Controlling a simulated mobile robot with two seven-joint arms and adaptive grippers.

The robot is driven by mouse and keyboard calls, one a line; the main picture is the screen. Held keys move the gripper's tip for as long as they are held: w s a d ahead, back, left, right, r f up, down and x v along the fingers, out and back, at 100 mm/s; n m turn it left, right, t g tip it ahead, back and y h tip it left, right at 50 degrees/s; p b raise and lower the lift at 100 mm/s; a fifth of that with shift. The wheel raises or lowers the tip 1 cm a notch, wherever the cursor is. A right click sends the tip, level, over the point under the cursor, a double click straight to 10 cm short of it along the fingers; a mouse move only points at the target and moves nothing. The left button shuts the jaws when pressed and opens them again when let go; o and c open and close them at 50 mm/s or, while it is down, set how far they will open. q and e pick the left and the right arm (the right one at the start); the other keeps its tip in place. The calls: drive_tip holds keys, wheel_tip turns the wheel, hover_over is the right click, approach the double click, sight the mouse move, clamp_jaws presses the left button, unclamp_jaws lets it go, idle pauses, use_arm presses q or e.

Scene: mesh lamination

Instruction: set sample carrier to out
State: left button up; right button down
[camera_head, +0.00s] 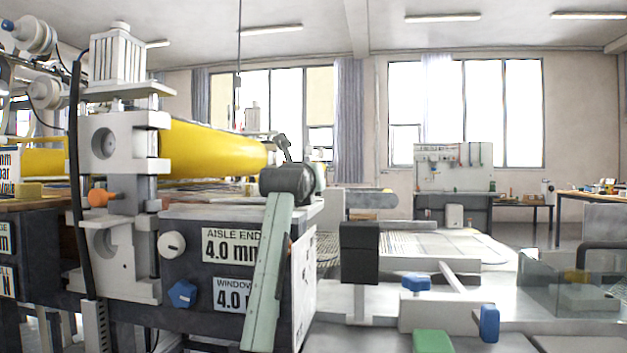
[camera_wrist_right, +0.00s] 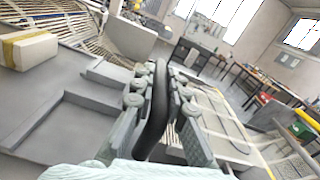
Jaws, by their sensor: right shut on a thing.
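In the wrist view my right gripper (camera_wrist_right: 161,90) is closed around a long, curved black handle (camera_wrist_right: 157,125), with its pale green fingers on both sides. What the handle is fixed to is largely hidden by the gripper, so I cannot tell for sure that it is the sample carrier's. In the head view a dark handle-like bar (camera_head: 604,246) shows at the right edge, by a see-through grey panel (camera_head: 545,290). I cannot make out my right gripper there.
The laminating machine with its yellow roller (camera_head: 215,150) fills the left. A black block (camera_head: 359,252) and blue knobs (camera_head: 489,322) stand in the middle. A white block with a yellow band (camera_wrist_right: 30,50) lies at left in the wrist view. A workbench (camera_head: 455,180) stands far back.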

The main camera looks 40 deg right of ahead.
drive_tip(key=shift+s+d+f, duration=0.15)
drive_tip(key=shift+d, duration=0.05)
drive_tip(key=c, duration=1.5)
unclamp_jaws()
drive_tip(key=shift+s, duration=0.1)
drive_tip(key=shift+c, duration=0.2)
drive_tip(key=shift+a, duration=0.1)
drive_tip(key=shift+s+a, duration=0.15)
drive_tip(key=shift+a, duration=0.15)
drive_tip(key=v, duration=1.1)
drive_tip(key=shift+s, duration=0.1)
